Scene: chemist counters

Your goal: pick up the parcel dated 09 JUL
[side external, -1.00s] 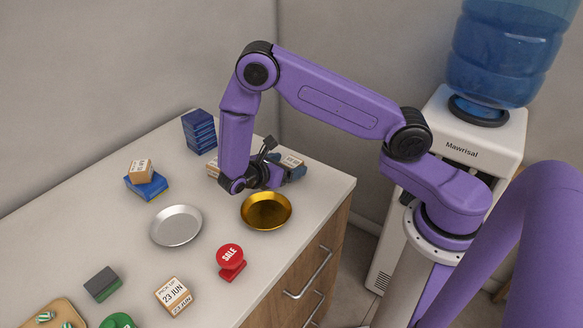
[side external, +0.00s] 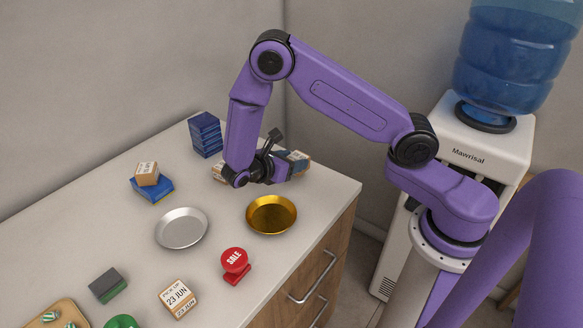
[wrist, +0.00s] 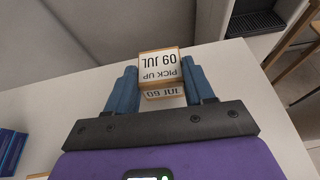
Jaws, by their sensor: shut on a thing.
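The parcel dated 09 JUL (wrist: 160,68) is a small cardboard box with white "PICK UP 09 JUL" labels. It sits between the blue fingers of my gripper (wrist: 162,88) in the wrist view, and the gripper is shut on it. In the side external view my gripper (side external: 290,164) is over the far right part of the counter, with the parcel (side external: 297,157) partly hidden by the fingers. I cannot tell for sure how far the parcel is above the counter.
Another parcel (side external: 218,172) is partly hidden behind my wrist. A gold dish (side external: 271,215) and silver dish (side external: 181,229) lie nearer. Blue boxes (side external: 206,135), a parcel on a blue box (side external: 147,174), a SALE sign (side external: 235,264) and a 23 JUN parcel (side external: 178,298) also stand there.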

